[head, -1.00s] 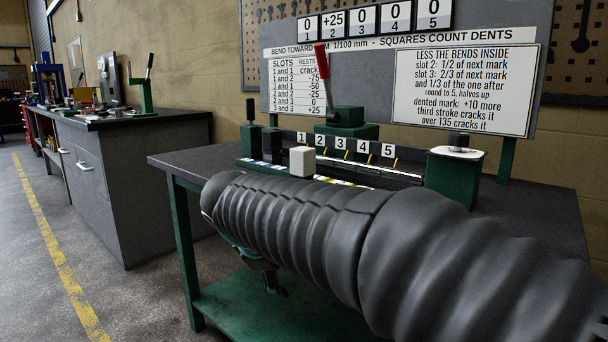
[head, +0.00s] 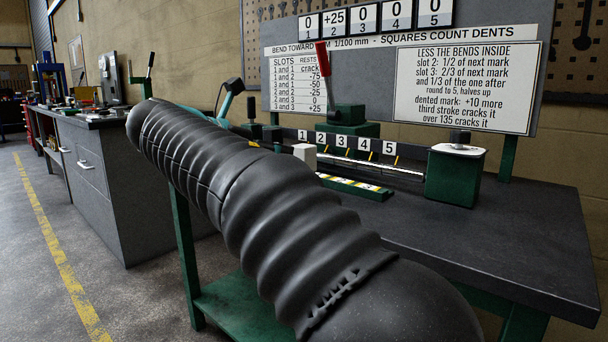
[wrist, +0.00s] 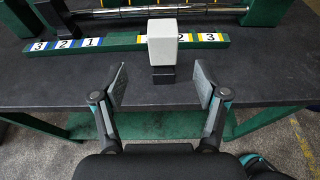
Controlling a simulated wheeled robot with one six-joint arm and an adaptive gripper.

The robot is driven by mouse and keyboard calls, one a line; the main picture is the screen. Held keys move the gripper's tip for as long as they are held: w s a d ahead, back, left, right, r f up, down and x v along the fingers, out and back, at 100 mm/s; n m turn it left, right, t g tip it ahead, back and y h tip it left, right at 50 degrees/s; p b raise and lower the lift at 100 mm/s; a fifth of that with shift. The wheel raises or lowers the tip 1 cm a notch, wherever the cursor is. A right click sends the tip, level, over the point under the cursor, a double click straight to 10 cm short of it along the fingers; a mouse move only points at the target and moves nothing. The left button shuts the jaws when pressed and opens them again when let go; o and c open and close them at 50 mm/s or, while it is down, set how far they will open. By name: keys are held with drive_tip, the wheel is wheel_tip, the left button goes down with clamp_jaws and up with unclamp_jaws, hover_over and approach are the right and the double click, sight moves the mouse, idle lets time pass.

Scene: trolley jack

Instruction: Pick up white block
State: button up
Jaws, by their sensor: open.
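In the head view the white block (head: 305,155) shows just beyond my arm, near the slot 1 label. My gripper (wrist: 160,84) is open and empty in the wrist view. Its two fingers are spread to either side, short of the white block and roughly lined up with it. In the head view the gripper cannot be made out behind my arm.
The green strip (wrist: 117,41) carries number tiles on both sides of the block. A metal bar (wrist: 112,14) lies behind it. A green end post (head: 455,175) stands right, and a red-handled jack (head: 323,70) behind. The dark bench top (head: 500,235) is clear at front right.

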sight(304, 158)
drive_tip(key=x, duration=0.5)
drive_tip(key=shift+f+b, duration=0.1)
drive_tip(key=shift+b, duration=0.2)
drive_tip(key=shift+w+d+f, duration=0.3)
drive_tip(key=shift+d, duration=0.1)
drive_tip(key=b+x, duration=0.1)
drive_tip(key=x, duration=0.3)
drive_tip(key=shift+d+f, duration=0.1)
drive_tip(key=shift+s, duration=0.1)
clamp_jaws()
